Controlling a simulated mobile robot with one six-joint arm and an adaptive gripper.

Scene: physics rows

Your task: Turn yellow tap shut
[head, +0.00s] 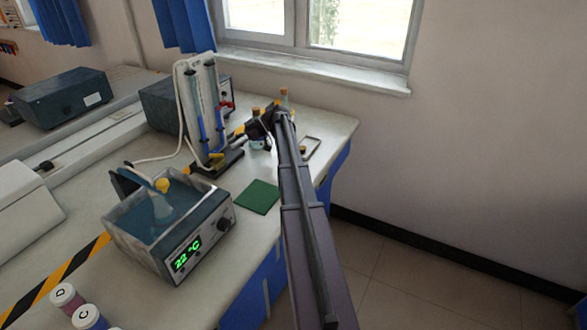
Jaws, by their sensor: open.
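The gripper is open and looks empty. Its fingers are small and dark here, and the arm's end partly hides the things behind it.
A water bath (190,252) reading 22 °C holds a yellow-topped flask (161,202). A green mat (257,196) lies between bath and arm. Corked bottles (284,97) and a small tray (314,147) are near the arm's end. Jars (67,298) stand at front left.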

